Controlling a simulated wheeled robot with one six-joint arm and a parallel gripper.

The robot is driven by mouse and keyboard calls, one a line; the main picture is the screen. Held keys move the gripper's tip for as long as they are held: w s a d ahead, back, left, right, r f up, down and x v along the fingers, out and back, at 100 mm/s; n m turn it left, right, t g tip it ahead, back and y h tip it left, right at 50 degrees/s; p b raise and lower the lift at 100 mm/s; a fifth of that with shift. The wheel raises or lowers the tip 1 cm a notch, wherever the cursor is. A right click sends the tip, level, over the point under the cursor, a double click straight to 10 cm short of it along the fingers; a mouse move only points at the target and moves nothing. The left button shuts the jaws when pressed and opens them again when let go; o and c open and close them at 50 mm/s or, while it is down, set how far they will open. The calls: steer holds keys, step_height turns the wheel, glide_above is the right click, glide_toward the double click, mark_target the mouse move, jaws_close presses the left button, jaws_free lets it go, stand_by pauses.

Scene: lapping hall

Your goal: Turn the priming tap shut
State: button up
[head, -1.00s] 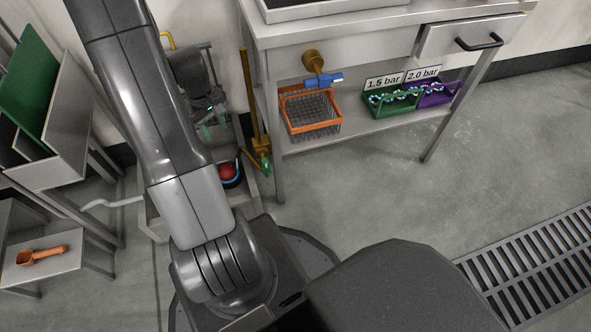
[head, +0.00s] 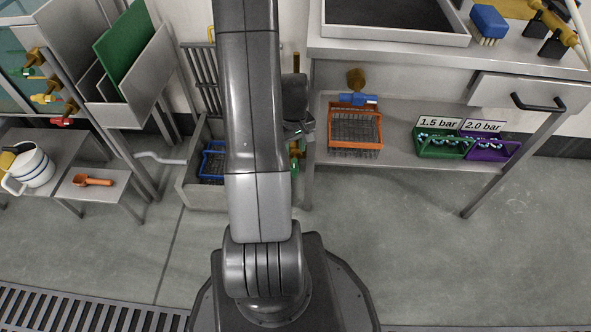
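No tap carries a readable label, so I cannot tell which is the priming tap. A brass tap with a blue handle (head: 357,98) sits under the bench, above the orange basket; its handle lies roughly level. At the far left are three brass taps with a green handle (head: 28,72), a yellow handle (head: 40,98) and a red handle (head: 62,121). A green-handled fitting (head: 295,165) shows partly beside my arm. My gripper (head: 298,131) is mostly hidden behind my arm, left of the bench, apart from the blue-handled tap. Its fingers are not clear.
The bench (head: 400,175) has a lower shelf with an orange wire basket (head: 356,153), a green bin (head: 440,150) and a purple bin (head: 490,151). A trough (head: 203,197) with a blue basket stands behind my arm. Low tables stand left. Floor at front right is clear.

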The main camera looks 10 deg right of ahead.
step_height(320, 180, down, 10)
steer(key=b, duration=0.3)
jaws_close()
